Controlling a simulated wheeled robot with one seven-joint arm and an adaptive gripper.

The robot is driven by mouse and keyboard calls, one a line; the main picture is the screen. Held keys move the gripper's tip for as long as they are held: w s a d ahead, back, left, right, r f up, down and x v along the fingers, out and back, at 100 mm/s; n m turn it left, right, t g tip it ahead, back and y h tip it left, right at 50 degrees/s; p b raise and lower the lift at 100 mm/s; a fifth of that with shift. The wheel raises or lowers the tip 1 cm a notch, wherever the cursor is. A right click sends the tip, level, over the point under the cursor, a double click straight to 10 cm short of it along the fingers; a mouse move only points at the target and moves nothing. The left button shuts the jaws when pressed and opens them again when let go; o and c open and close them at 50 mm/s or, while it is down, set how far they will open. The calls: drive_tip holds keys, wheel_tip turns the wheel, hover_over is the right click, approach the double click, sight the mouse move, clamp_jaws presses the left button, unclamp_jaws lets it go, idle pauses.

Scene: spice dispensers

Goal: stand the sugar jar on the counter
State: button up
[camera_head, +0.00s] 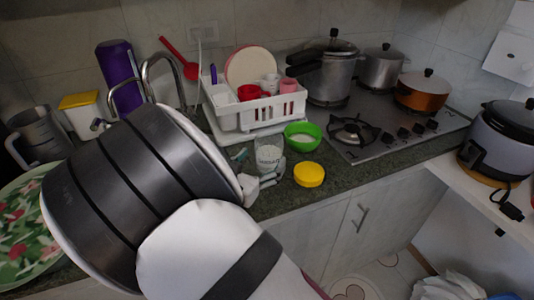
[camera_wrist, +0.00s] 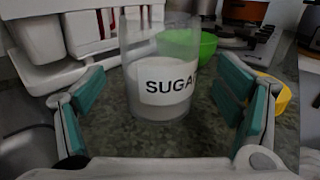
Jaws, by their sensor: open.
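The sugar jar is clear glass with a white SUGAR label and white contents. It stands upright on the counter in the head view (camera_head: 268,155) and in the wrist view (camera_wrist: 160,80). My gripper is open, with teal finger pads on both sides of the jar's near side in the wrist view (camera_wrist: 160,108); a gap shows between each pad and the glass. In the head view my gripper (camera_head: 262,180) is just in front of the jar, partly hidden by my arm. The dark speckled counter (camera_head: 335,180) shows around the jar.
A green bowl (camera_head: 300,136) is right behind the jar and a yellow lid (camera_head: 309,174) lies to its right. A white dish rack (camera_head: 257,114) stands behind. The stove (camera_head: 380,125) with pots is at the right. The counter's front edge is close.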

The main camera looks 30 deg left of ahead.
drive_tip(key=s, duration=0.8)
